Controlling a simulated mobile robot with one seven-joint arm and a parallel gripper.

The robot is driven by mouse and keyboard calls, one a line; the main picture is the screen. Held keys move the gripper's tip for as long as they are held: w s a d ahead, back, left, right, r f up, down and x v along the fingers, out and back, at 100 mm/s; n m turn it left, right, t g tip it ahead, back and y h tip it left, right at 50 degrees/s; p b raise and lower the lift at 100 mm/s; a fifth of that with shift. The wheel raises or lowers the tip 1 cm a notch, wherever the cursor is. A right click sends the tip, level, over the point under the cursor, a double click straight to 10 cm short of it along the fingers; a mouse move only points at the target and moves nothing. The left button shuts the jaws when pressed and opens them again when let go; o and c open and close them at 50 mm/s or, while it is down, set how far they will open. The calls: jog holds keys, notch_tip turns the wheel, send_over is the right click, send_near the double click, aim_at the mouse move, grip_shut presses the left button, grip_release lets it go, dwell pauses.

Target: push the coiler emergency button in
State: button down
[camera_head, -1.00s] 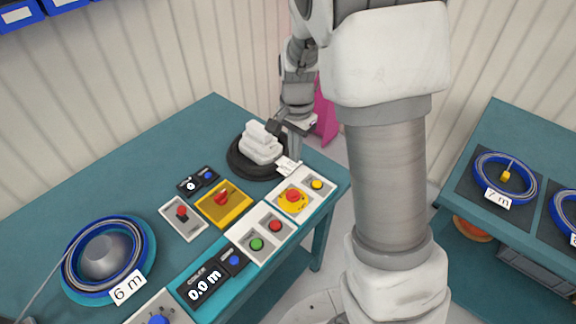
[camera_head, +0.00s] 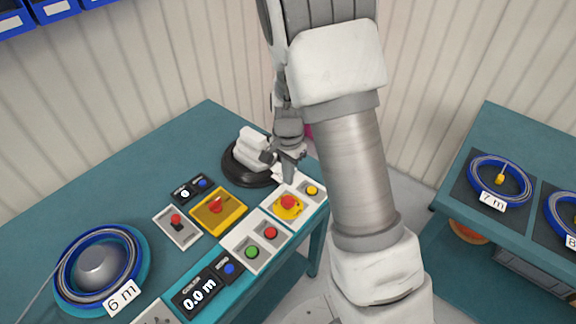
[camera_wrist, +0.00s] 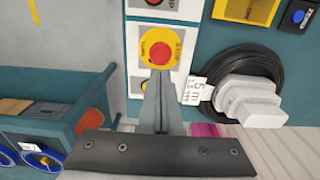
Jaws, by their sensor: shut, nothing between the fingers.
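The coiler emergency button is a red mushroom head (camera_head: 288,202) on a yellow round plate, set in a white panel near the right end of the teal bench. In the wrist view the red button (camera_wrist: 161,54) sits on its yellow disc just beyond my fingertips. My gripper (camera_head: 287,178) is shut and empty, pointing down just behind the button. In the wrist view my gripper's fingertips (camera_wrist: 163,75) overlap the near edge of the yellow disc; contact with the red head cannot be told.
A yellow push button (camera_head: 312,191) is beside the emergency button. Green (camera_head: 252,252) and red (camera_head: 271,233) buttons lie in front. A yellow box with a red switch (camera_head: 218,211) is left.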

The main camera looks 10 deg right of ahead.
aim_at(289, 202)
notch_tip(289, 202, down, 8)
jog(key=shift+r, duration=0.2)
dwell(0.3)
jog(key=shift+f+b, duration=0.8)
jog(key=shift+f, duration=0.15)
jog(key=shift+s+f, duration=0.2)
jog(key=shift+s, duration=0.1)
jog(key=shift+r, duration=0.45)
notch_tip(289, 202, up, 14)
jog(key=p, duration=0.3)
jog(key=shift+w+r, duration=0.2)
jog(key=shift+w, duration=0.1)
